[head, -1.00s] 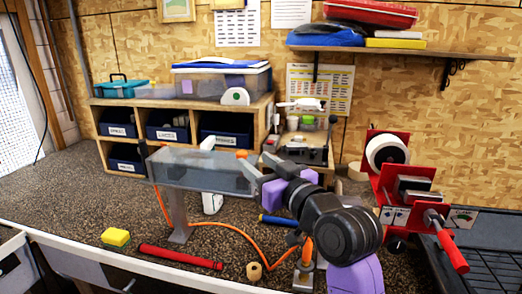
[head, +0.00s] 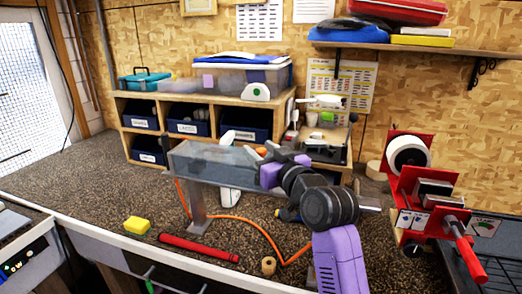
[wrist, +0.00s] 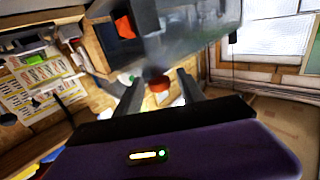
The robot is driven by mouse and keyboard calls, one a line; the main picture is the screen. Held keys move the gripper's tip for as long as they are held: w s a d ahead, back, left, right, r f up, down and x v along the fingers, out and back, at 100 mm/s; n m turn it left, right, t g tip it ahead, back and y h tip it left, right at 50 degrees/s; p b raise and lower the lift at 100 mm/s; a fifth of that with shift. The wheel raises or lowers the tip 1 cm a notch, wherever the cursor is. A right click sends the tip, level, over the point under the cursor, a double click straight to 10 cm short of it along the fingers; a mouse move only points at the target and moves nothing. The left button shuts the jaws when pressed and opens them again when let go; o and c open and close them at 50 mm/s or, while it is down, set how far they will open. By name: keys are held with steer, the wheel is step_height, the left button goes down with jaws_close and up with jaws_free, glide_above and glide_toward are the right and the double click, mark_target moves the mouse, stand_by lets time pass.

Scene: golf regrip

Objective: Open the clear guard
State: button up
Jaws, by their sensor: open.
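The clear guard (head: 212,161) is a long, see-through grey box lying level on a grey post (head: 198,208) above the bench. It also fills the upper middle of the wrist view (wrist: 195,38). A red-orange knob (wrist: 158,83) shows at its near edge in the wrist view, and a bit of orange (head: 261,152) shows at its right end in the head view. My gripper (head: 280,157) is at that right end. In the wrist view my gripper (wrist: 158,90) has its two fingers apart, one on each side of the knob; I cannot tell whether they touch it.
A red machine with a white roll (head: 408,158) and a red handle stands at the right. A yellow sponge (head: 137,225), a red grip (head: 198,248), a tape roll (head: 268,265) and an orange hose (head: 262,232) lie on the bench. Blue bins stand behind.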

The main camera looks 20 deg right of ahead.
jaws_close()
stand_by(1.3)
